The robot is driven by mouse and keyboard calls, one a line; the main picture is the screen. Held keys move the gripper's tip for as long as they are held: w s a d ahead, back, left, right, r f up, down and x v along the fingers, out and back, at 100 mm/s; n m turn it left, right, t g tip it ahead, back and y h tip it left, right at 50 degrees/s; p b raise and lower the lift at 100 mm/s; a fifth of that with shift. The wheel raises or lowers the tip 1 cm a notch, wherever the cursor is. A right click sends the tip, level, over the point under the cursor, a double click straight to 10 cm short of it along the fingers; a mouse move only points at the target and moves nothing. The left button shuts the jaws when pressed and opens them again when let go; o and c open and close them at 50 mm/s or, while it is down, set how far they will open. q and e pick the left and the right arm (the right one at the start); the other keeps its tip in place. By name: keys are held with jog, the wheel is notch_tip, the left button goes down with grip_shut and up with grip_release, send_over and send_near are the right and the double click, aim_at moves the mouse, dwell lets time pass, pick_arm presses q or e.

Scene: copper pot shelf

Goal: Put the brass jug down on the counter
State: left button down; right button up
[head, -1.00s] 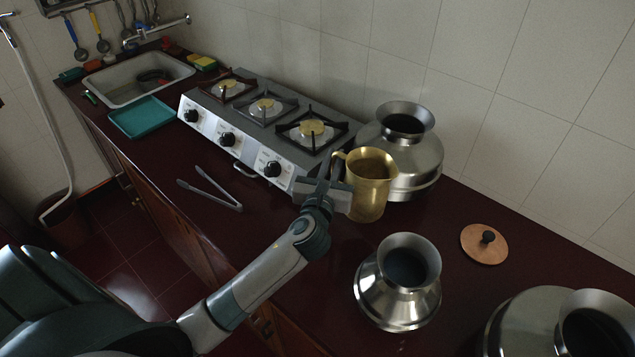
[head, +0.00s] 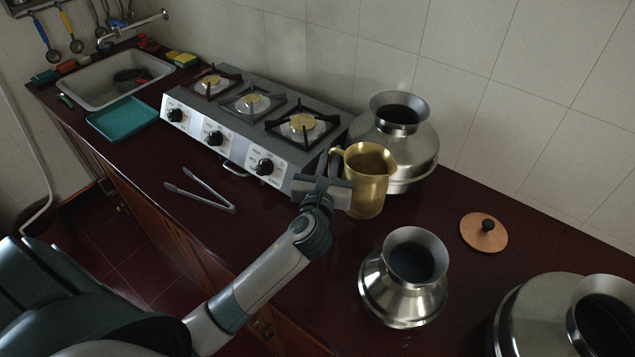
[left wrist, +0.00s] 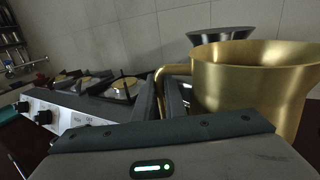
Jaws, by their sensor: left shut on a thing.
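The brass jug (head: 368,182) is upright in the head view, in front of the large steel pot at the right end of the stove. My left gripper (head: 335,172) is shut on the jug's handle, on the jug's left side. In the left wrist view the jug (left wrist: 250,85) fills the right side, and the gripper fingers (left wrist: 172,98) are at its handle. I cannot tell whether the jug's base touches the dark red counter (head: 290,240). My right gripper is not in view.
A large steel pot (head: 415,150) stands behind the jug, and a smaller steel pot (head: 405,280) stands in front of it. The three-burner stove (head: 260,115) is at left, with tongs (head: 205,192) before it. A wooden lid (head: 483,232) lies at right.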

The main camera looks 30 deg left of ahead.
pick_arm(q)
notch_tip(320, 180, down, 5)
jog(key=shift+r, duration=0.1)
jog(key=shift+f, duration=0.2)
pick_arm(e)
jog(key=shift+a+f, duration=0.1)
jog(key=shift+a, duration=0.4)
pick_arm(q)
jog(key=shift+f, duration=0.1)
notch_tip(320, 180, down, 3)
jog(key=shift+r+b, duration=0.15)
jog(key=shift+b, duration=0.15)
jog(key=shift+f, duration=0.45)
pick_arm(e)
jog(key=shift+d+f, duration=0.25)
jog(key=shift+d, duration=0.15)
pick_arm(q)
jog(key=shift+f, duration=0.1)
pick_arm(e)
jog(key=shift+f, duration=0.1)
pick_arm(q)
jog(key=c, duration=1.8)
grip_release()
